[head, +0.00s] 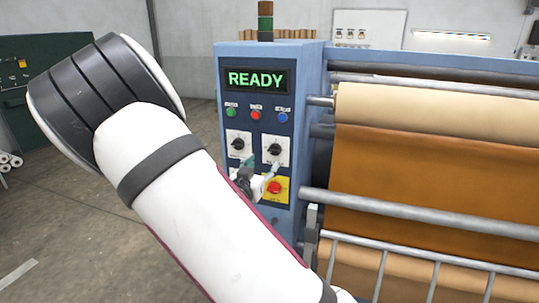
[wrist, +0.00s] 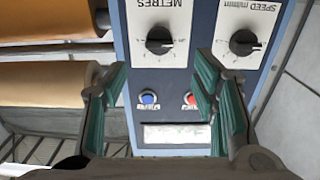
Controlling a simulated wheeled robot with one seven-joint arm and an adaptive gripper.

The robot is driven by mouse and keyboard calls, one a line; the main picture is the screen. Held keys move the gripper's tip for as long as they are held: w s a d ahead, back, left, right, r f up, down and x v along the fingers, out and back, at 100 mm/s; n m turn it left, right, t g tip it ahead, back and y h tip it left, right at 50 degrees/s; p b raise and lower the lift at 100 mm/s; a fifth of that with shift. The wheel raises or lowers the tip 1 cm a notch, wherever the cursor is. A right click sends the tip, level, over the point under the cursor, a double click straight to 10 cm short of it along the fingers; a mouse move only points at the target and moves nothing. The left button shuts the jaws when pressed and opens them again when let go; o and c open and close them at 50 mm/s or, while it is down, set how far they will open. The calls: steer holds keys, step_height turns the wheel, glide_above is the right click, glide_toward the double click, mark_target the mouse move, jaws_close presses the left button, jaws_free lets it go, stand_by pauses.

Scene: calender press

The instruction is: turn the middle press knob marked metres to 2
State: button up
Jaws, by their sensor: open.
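The metres knob (wrist: 159,40) is black on a white plate and shows upside down in the wrist view, with the word METRES above it. In the head view it is the right-hand knob (head: 274,149), under the blue button. Its pointer setting is too small to read. My gripper (head: 261,166) is open and empty, just below the knobs in the head view. In the wrist view my gripper (wrist: 161,72) has its teal-padded fingers spread to either side of the metres knob's column, apart from the knob.
The speed knob (wrist: 243,42) is beside the metres knob. Blue (wrist: 149,96) and red (wrist: 190,98) buttons show between the fingers. A red stop button (head: 274,187) on yellow is close to my gripper. Press rollers (head: 430,110) stand at the right. My arm hides the lower left of the panel.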

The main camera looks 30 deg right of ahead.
mark_target(273, 152)
steer(key=x, duration=0.8)
steer(key=shift+d, duration=0.15)
steer(key=c, duration=1.2)
